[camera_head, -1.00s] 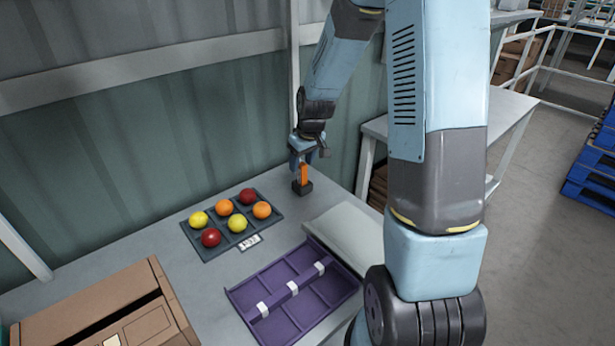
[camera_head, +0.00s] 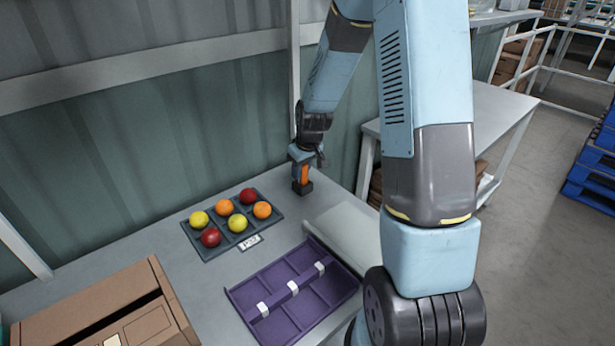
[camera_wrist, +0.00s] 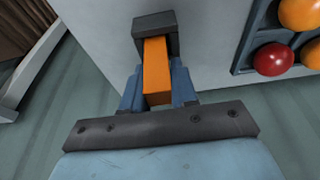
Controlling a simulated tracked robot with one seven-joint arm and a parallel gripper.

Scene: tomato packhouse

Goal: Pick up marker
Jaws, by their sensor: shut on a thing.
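The marker (camera_head: 304,174) is orange and stands upright in a small dark holder (camera_head: 302,188) at the far end of the table. In the wrist view the orange marker (camera_wrist: 156,72) sits between my gripper's blue fingers, with the dark holder (camera_wrist: 155,22) around its far end. My gripper (camera_head: 303,165) points down and is shut on the marker. The fingers (camera_wrist: 158,92) touch its sides. The marker's lower end is hidden inside the holder.
A dark tray (camera_head: 208,254) with red, orange and yellow tomatoes lies left of the holder. A purple divided tray (camera_head: 240,293), a pale slab (camera_head: 345,228) and a cardboard box (camera_head: 90,300) are nearer. A corrugated wall (camera_head: 150,140) rises close behind.

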